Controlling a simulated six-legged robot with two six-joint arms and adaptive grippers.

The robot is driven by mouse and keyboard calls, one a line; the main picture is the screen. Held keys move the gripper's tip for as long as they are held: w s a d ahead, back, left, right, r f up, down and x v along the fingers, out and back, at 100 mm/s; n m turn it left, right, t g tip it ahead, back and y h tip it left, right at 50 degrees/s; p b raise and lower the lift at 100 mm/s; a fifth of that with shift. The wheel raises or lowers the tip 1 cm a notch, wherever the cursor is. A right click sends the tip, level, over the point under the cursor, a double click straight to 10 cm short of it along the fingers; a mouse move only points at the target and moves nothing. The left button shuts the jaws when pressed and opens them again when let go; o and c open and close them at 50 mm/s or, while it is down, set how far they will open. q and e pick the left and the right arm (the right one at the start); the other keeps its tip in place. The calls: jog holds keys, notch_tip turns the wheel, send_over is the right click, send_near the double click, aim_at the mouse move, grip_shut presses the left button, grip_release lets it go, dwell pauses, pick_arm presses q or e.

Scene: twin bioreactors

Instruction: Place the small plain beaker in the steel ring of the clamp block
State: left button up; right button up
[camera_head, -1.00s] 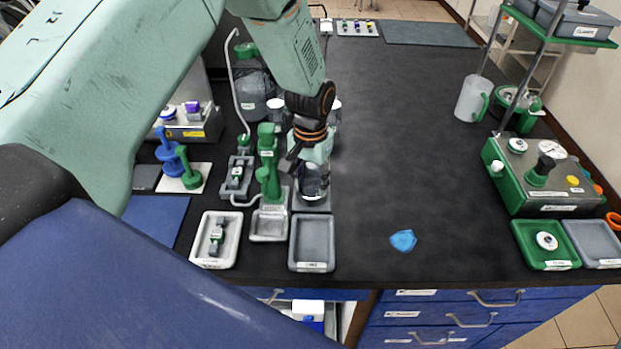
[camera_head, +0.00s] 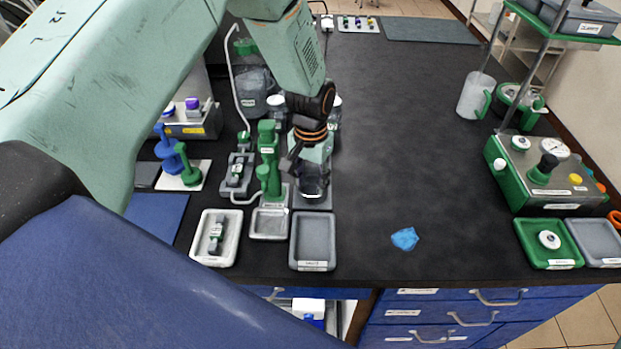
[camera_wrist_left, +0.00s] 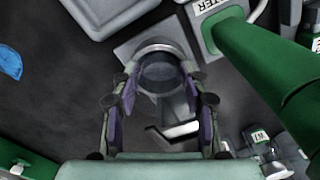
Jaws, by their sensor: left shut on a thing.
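The small clear beaker (camera_head: 314,188) is upright between the fingers of my left gripper (camera_head: 309,168), which is shut on it. In the left wrist view the beaker (camera_wrist_left: 160,76) sits between the two fingers of the gripper (camera_wrist_left: 161,84). Below it is the grey clamp block (camera_head: 322,203), which also shows in the left wrist view (camera_wrist_left: 128,48). A bright round rim shows at the beaker, but I cannot tell whether it is the steel ring or the glass, nor whether the beaker is seated. My right gripper is out of view.
A green stand (camera_head: 270,165) is close to the left of the gripper. A grey tray (camera_head: 313,226) lies in front of the block, and a white tray (camera_head: 203,255) is further left. A blue crumpled piece (camera_head: 404,239) lies to the right. The bench middle is clear.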

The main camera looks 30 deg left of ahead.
pick_arm(q)
jog(key=shift+s+f, duration=0.3)
jog(key=shift+f, duration=0.05)
jog(key=shift+s+d+f, duration=0.1)
jog(key=shift+s+f, duration=0.1)
jog(key=shift+s, duration=0.05)
jog(key=o, duration=1.3)
jog(key=shift+w+f, duration=0.25)
jog(key=shift+w, duration=0.2)
jog(key=shift+s+r, duration=0.15)
jog(key=shift+r, duration=0.15)
jog(key=shift+w, duration=0.2)
jog(key=shift+r, duration=0.1)
